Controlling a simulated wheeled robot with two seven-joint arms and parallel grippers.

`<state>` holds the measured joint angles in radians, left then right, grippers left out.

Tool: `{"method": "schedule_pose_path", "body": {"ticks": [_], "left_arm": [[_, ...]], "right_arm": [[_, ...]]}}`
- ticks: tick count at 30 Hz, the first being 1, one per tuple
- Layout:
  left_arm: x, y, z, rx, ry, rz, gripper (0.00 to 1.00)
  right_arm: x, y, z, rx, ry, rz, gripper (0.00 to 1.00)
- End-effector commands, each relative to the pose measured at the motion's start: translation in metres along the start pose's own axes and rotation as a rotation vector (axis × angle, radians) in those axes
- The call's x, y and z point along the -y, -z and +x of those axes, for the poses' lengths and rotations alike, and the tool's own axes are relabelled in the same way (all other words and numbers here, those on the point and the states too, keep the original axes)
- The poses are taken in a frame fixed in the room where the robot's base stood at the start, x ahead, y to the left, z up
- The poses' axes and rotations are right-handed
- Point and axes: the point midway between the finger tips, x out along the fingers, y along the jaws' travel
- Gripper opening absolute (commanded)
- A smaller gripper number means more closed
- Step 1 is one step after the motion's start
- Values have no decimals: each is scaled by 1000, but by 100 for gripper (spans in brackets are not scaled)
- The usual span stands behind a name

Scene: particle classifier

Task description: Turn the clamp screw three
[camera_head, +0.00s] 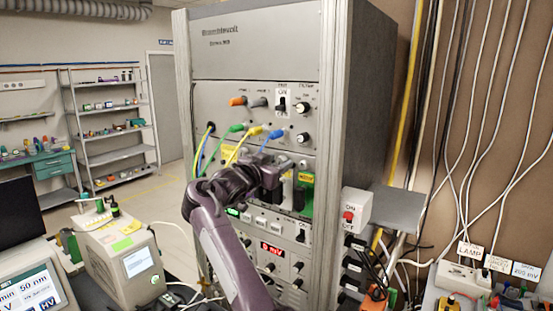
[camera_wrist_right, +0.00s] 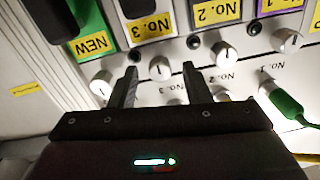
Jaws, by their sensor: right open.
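In the right wrist view, which shows the panel upside down, a round white knob (camera_wrist_right: 160,68) sits beside the yellow No. 3 label (camera_wrist_right: 150,30); I take it as clamp screw three. My right gripper (camera_wrist_right: 160,75) is open, with one dark finger on each side of this knob. The fingers look apart from it; whether they reach its depth I cannot tell. In the head view my right gripper (camera_head: 280,172) is at the rack's front panel, and my arm and gripper hide the knob there. My left gripper is not in view.
A green plug with a cable (camera_wrist_right: 288,104) is at the right. Coloured cables (camera_head: 237,145) hang from the tall rack (camera_head: 255,55) near my wrist.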

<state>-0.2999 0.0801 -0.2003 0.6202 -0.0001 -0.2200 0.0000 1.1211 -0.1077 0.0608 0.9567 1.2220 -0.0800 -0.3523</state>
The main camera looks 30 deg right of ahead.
Motion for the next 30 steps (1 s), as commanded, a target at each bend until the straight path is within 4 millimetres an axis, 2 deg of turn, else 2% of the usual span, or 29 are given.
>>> {"method": "schedule_pose_path", "body": {"ticks": [6,16,23,30], "left_arm": [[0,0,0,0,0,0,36],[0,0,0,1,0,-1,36],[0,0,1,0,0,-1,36],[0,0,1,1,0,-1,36]], "right_arm": [[0,-1,0,0,0,0,43],[0,0,0,0,0,1,0],[0,0,0,0,1,-16,0],[0,0,0,2,0,-118,0]]}}
